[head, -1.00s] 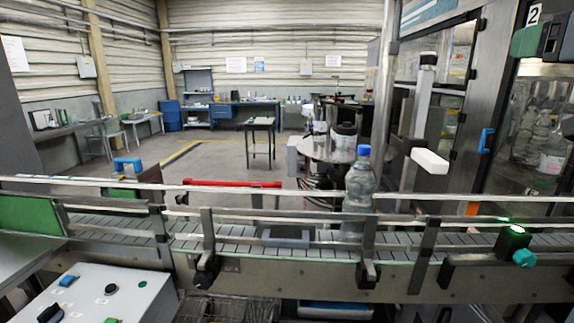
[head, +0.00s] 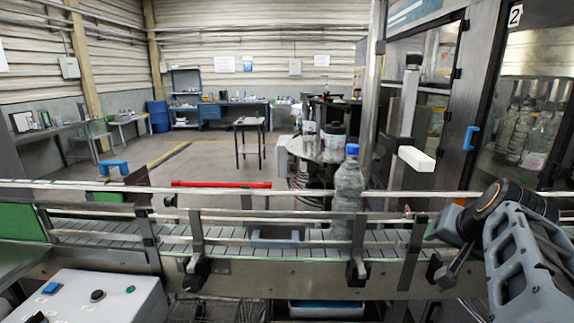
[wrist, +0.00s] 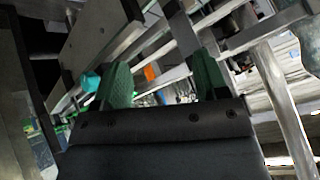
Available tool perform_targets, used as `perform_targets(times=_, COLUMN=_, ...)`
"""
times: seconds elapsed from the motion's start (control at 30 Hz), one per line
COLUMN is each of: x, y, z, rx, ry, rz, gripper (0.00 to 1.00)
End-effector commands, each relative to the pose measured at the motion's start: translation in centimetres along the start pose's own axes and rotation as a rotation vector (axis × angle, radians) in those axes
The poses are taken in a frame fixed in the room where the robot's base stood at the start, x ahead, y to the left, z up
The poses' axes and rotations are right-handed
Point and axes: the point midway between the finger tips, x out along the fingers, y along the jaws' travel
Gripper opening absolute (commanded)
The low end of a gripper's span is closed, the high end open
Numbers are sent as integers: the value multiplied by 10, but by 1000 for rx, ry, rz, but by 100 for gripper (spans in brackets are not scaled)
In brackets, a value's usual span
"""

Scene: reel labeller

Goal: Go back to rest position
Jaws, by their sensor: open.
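My gripper (wrist: 161,78) shows in the wrist view. Its two green fingers stand apart, and I see nothing held between them. Metal rails and machine parts lie beyond the fingers, with a teal knob (wrist: 91,80) by the left finger and an orange patch (wrist: 150,73) in the gap. In the head view, grey and black links of my arm fill the lower right, over the right end of the conveyor (head: 300,265). The gripper's fingers cannot be made out there.
A clear bottle with a blue cap (head: 348,195) stands upright on the conveyor, behind the front rail. A grey control box (head: 95,300) is at lower left. A tall machine with glass doors (head: 530,110) stands at right. Open floor (head: 205,160) lies beyond the conveyor.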

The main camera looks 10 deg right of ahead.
Motion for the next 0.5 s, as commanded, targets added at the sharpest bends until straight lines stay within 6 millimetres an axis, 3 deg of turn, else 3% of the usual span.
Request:
perform_targets(times=0.03, x=20, y=-11, z=38, rx=-55, ry=-80, rz=15, gripper=67)
perform_targets(times=0.1, x=40, y=-19, z=86, rx=-138, ry=-171, rz=44, gripper=67)
perform_targets(times=0.2, x=59, y=-30, z=151, rx=-292, ry=-278, rz=66, gripper=67)
perform_targets(times=0.3, x=67, y=-38, z=202, rx=-456, ry=-350, rz=60, gripper=67)
perform_targets(times=0.4, x=66, y=-48, z=232, rx=-568, ry=-385, rz=28, gripper=67)
perform_targets(times=0.5, x=62, y=-63, z=244, rx=-632, ry=-385, rz=-13, gripper=67)
